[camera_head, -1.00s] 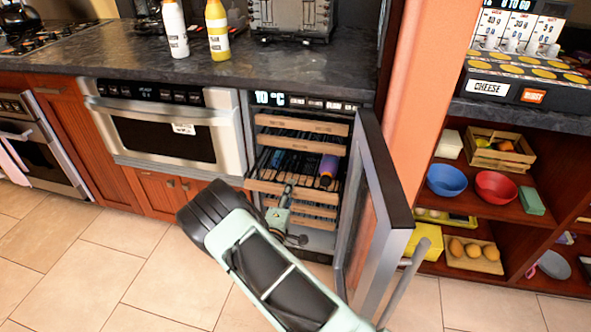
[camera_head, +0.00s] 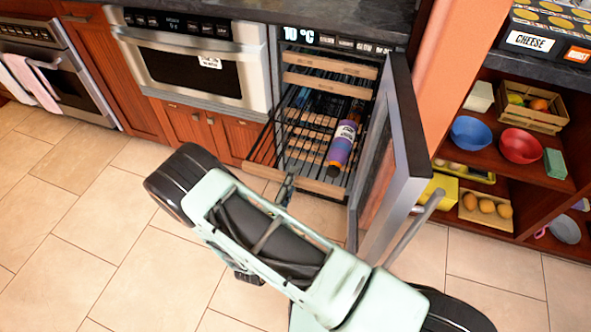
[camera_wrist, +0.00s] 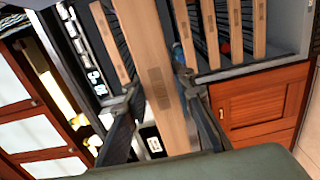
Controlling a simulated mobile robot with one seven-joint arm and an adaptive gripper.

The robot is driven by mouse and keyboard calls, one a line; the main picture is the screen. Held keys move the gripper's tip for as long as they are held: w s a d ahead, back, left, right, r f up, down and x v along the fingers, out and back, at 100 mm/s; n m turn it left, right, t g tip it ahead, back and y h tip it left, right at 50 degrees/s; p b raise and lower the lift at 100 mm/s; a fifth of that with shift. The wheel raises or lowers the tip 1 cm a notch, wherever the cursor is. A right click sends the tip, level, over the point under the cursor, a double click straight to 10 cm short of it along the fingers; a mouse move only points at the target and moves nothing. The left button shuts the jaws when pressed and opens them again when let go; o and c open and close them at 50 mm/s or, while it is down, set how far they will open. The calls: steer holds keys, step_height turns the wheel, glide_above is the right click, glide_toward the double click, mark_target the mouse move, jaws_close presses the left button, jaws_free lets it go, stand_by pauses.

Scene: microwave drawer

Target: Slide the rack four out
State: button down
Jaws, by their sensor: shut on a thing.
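The open cooler below the counter holds several racks with wooden fronts. One rack (camera_head: 262,148) is slid well out, its wooden front (camera_head: 318,187) low and forward. My gripper (camera_head: 286,188) is at this front, mostly hidden behind my arm in the head view. In the wrist view, my gripper's (camera_wrist: 157,90) fingers lie on either side of a wooden front (camera_wrist: 158,60), shut on it. A purple and white bottle (camera_head: 342,146) lies on the rack. Two upper fronts (camera_head: 330,60) stay in the cooler. Which rack number is held cannot be told.
The cooler's glass door (camera_head: 408,140) stands open on the right, with a long handle (camera_head: 415,228). Shelves with a blue bowl (camera_head: 470,134) and a red bowl (camera_head: 520,146) are beyond it. A steel oven (camera_head: 195,62) is at left. The tiled floor at left is clear.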

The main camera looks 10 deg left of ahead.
steer(key=shift+s, duration=0.2)
steer(key=c, duration=1.6)
jaws_free()
steer(key=shift+s+a, duration=0.1)
steer(key=s+a, duration=0.1)
steer(key=s, duration=0.6)
steer(key=shift+a, duration=0.2)
